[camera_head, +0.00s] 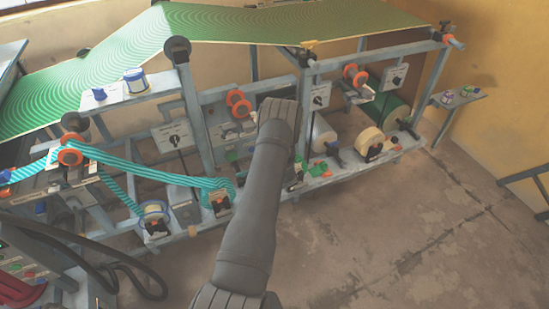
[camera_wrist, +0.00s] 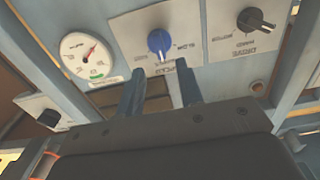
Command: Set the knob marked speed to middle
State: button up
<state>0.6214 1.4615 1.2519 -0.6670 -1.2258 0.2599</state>
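The speed knob (camera_wrist: 158,41) is blue and sits on a pale plate (camera_wrist: 190,22) in the wrist view. The lettering around it is upside down; one word below it appears to read speed and one to its right slow. A small light mark shows on the knob's lower edge. My gripper (camera_wrist: 158,86) is open and empty, its two fingers apart below the knob in the picture and not touching it. In the head view my arm covers the fingers and the blue knob.
A black drive knob (camera_wrist: 256,20) is on the neighbouring plate to the right. A round gauge (camera_wrist: 84,53) is to the left, and another black knob (camera_wrist: 48,118) is lower left. Blue-grey frame bars flank the panel. In the head view a green web (camera_head: 285,22) runs over the press.

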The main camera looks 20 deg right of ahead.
jog(key=s, duration=1.1)
jog(key=shift+s, duration=0.35)
jog(key=w, duration=1.7)
jog(key=shift+w, duration=0.25)
jog(key=shift+s, duration=0.1)
